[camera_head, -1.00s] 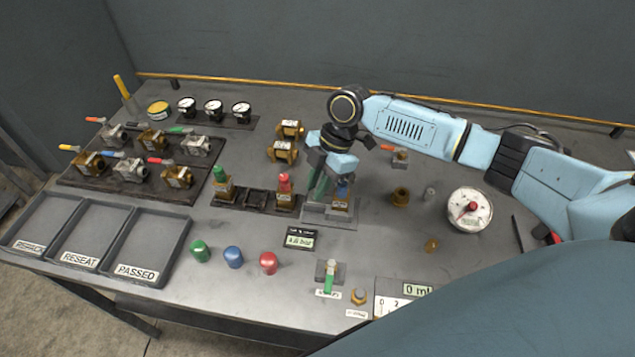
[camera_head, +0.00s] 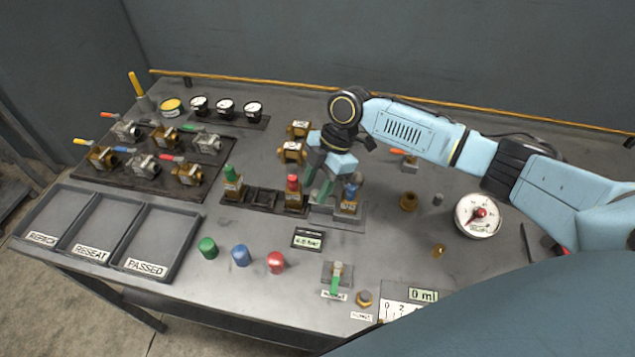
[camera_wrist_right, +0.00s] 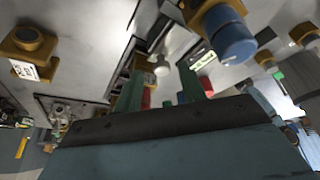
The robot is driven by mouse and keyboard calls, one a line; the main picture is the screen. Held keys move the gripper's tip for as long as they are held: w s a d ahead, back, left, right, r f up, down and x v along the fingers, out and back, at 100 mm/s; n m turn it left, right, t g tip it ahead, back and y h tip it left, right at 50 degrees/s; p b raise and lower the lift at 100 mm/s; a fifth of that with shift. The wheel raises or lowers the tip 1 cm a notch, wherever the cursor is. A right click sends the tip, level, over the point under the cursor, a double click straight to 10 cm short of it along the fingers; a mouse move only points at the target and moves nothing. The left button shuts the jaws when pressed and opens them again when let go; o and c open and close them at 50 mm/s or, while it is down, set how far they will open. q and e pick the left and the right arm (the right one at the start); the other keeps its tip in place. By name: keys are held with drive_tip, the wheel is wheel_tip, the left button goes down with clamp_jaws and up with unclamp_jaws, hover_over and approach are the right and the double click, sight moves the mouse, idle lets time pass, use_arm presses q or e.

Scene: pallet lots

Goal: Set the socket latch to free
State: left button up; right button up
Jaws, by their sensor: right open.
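The socket (camera_head: 340,220) is a grey metal block on the bench, holding a brass body with a blue cap (camera_head: 350,191). My right gripper (camera_head: 320,192) is open, its green fingers pointing down just left of the blue cap, over the socket's left part. In the right wrist view, the blue cap (camera_wrist_right: 232,38) is at the upper right, outside the fingers. A small pale knob (camera_wrist_right: 161,66) shows between the fingers in that view; I cannot tell whether it is the latch. The latch's setting is hidden by the gripper in the head view. My left gripper is not in view.
A dark rack (camera_head: 263,200) with green-capped and red-capped brass bodies stands close to the left of the socket. A small display (camera_head: 307,239) and a green-handled lever (camera_head: 337,280) lie in front. A dial gauge (camera_head: 478,214) is at the right.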

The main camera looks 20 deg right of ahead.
drive_tip(key=v, duration=1.3)
drive_tip(key=shift+r, duration=0.25)
drive_tip(key=shift+s+f, duration=0.1)
drive_tip(key=shift+s, duration=0.05)
